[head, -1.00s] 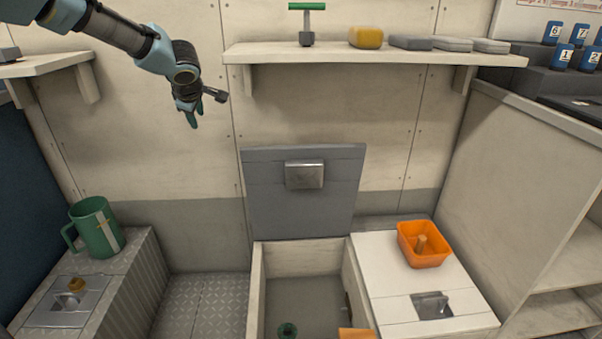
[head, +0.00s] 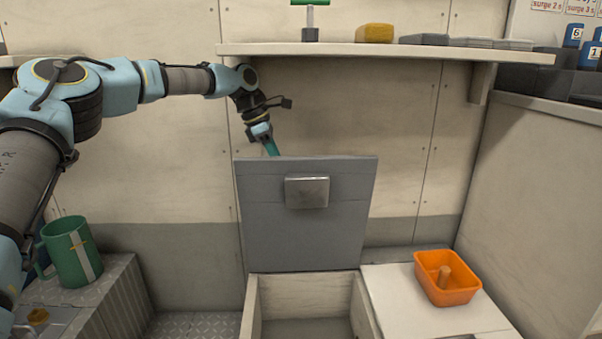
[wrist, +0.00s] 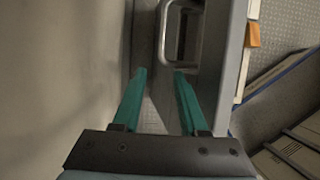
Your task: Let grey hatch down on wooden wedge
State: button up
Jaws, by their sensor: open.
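The grey hatch (head: 305,235) stands raised against the back wall, with a metal block (head: 307,192) on its front face. In the wrist view the hatch (wrist: 216,60) shows from above, with a metal loop handle (wrist: 184,32) on its wall side. My gripper (head: 271,148) is at the hatch's top edge, its tips partly hidden behind it. In the wrist view my gripper (wrist: 161,74) is open, with nothing clearly held; I cannot tell whether a finger touches the hatch. An orange-brown block (wrist: 252,34), possibly the wooden wedge, lies at the pale rim beyond the hatch.
The open bin (head: 305,297) is below the hatch. An orange tub (head: 446,279) with a wooden peg stands on the right lid. A green mug (head: 71,252) stands at left. The shelf (head: 380,50) with several items runs above my gripper.

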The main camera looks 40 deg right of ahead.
aim_at(301, 167)
jog(key=s+d, duration=0.1)
jog(key=d, duration=0.1)
jog(key=s+d+b, duration=0.1)
jog(key=s, duration=0.1)
jog(key=shift+d, duration=0.4)
jog(key=shift+s+d+f, duration=0.15)
jog(key=shift+s+d, duration=0.1)
jog(key=shift+s+d+f+b, duration=0.1)
jog(key=shift+f+b, duration=0.3)
grip_shut()
dwell(0.6)
